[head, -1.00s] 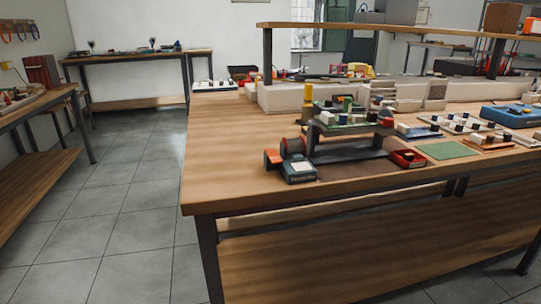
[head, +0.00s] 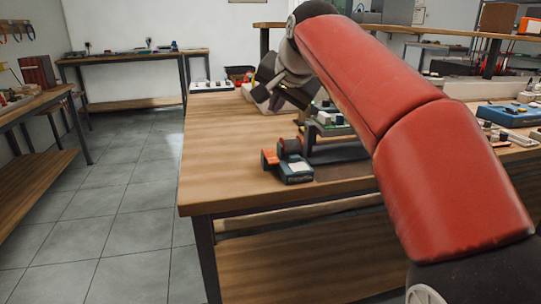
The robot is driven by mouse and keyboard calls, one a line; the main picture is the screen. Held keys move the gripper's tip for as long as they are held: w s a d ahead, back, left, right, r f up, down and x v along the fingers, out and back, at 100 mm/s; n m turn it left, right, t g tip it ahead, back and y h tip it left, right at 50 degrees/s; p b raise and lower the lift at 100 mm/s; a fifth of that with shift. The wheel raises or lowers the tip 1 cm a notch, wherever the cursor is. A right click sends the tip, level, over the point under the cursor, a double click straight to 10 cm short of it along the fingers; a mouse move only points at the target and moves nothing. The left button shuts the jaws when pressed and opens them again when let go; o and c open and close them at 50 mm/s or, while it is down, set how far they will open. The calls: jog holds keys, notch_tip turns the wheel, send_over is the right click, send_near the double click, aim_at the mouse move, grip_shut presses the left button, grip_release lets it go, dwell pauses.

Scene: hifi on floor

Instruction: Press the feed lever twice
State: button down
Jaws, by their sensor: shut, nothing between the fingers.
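My gripper (head: 274,98) is shut and empty, above the back left part of the wooden workbench (head: 225,165). It hangs over the far side of a small dark stand (head: 338,153) with a green board (head: 335,128) on top. At the stand's left front are a dark red round part (head: 289,147), an orange block (head: 269,158) and a teal box with a pale label (head: 296,170). I cannot tell which part is the feed lever. My arm hides the stand's right side and much of the bench behind it. No contact between gripper and stand can be made out.
A raised shelf (head: 465,33) runs along the back of the bench. A blue case (head: 508,115) and a pale tray (head: 508,138) lie at the right. The bench's left part is clear. A side bench (head: 38,103) stands at the far left, with open tiled floor between.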

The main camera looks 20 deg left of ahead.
jog(key=shift+a+r, duration=0.15)
jog(key=shift+a, duration=0.4)
jog(key=b, duration=0.6)
send_near(267, 151)
jog(key=x, duration=0.4)
jog(key=shift+w+a, duration=0.2)
jog(key=shift+w, duration=0.1)
dwell(1.2)
jog(key=shift+f, duration=0.4)
